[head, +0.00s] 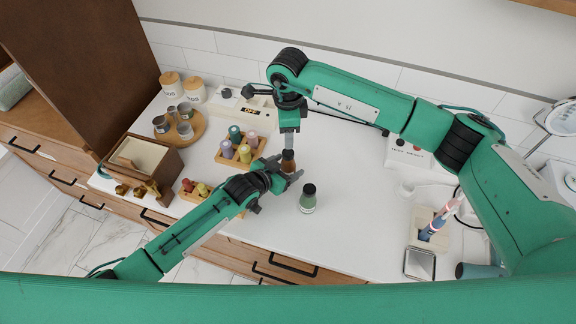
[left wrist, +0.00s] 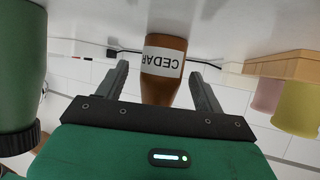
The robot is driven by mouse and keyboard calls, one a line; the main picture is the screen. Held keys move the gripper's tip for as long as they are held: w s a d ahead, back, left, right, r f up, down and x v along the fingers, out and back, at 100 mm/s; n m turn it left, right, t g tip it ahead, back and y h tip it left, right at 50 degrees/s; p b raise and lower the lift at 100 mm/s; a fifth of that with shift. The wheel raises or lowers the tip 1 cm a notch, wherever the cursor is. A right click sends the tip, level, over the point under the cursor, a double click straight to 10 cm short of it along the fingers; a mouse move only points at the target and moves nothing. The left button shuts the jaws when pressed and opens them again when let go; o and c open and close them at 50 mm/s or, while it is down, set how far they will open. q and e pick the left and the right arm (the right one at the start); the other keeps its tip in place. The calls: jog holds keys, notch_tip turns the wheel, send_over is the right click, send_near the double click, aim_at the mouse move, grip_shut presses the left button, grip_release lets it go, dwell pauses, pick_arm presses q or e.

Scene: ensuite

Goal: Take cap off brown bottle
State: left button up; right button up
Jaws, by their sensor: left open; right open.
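The brown bottle (head: 288,168) stands upright on the white counter, with a dark cap (head: 288,154) on top. In the left wrist view the picture is upside down, and the brown bottle (left wrist: 164,70) shows a white CEDAR label; its cap is hidden behind my gripper body. My left gripper (head: 291,172) is open, reaching in low from the left, with a finger on each side of the bottle and visible gaps. My right gripper (head: 289,143) points down from above, open, just over the cap; whether it touches is unclear.
A green bottle (head: 308,200) with a black cap stands close to the right. Wooden racks with colored bottles (head: 241,148) stand to the left, and a wooden box (head: 143,160) farther left. The counter right of the green bottle is clear up to a toothbrush holder (head: 430,232).

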pick_arm(q)
jog(key=shift+w+d+f, duration=0.3)
jog(key=shift+w+f, duration=0.05)
jog(key=shift+w, duration=0.15)
pick_arm(e)
jog(key=shift+w+f, duration=0.1)
